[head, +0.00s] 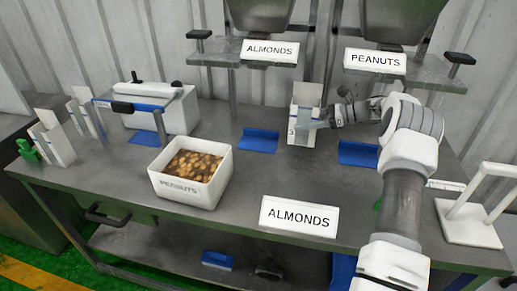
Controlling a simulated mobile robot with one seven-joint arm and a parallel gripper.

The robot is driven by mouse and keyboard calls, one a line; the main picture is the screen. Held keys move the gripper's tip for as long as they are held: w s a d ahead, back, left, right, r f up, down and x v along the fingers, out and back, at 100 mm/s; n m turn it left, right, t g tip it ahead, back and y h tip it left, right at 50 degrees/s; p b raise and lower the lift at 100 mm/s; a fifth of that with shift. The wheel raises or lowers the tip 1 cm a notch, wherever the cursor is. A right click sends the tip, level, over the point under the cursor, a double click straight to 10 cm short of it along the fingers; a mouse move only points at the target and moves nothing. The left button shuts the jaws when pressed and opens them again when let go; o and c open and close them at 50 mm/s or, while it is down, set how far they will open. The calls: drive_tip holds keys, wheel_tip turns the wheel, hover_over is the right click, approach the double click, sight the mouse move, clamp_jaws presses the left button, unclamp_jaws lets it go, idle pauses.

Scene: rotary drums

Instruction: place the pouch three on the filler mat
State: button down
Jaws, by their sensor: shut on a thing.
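A white open-topped pouch (305,98), with a small mark low on its side, is upright between the two blue mats. It looks like pouch three, but the mark is too small to read surely. My gripper (314,122) reaches it from the right and is shut on it, its fingers covering part of the front. I cannot tell whether the pouch's base touches the table. One blue filler mat (258,141) lies bare to its left, below the ALMONDS hopper sign (270,51). Another blue mat (358,154) lies bare to its right, below the PEANUTS sign (375,61).
A white bin of nuts (191,198) labelled PEANUTS stands front left of the mats. An ALMONDS sign (299,216) stands at the front edge. White pouches (58,146) and a white sealer-like machine (165,110) are at left; a white stand (470,222) is at right.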

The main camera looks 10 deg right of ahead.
sight(312, 121)
drive_tip(key=d, duration=0.1)
drive_tip(key=w+d+f+b, duration=0.1)
drive_tip(key=d, duration=0.1)
drive_tip(key=shift+f, duration=0.1)
drive_tip(key=shift+w+a+r+b+x, duration=0.15)
drive_tip(key=shift+r+b+x, duration=0.3)
drive_tip(key=shift+x, duration=2.55)
drive_tip(key=shift+w+a+r+b+x, duration=0.1)
drive_tip(key=shift+r+b+x, duration=0.35)
drive_tip(key=shift+x, duration=2.55)
drive_tip(key=shift+w+a+r+b+x, duration=0.15)
drive_tip(key=shift+r+b+x, duration=0.25)
drive_tip(key=shift+x, duration=2.6)
drive_tip(key=shift+s, duration=0.1)
unclamp_jaws()
drive_tip(key=shift+f, duration=0.1)
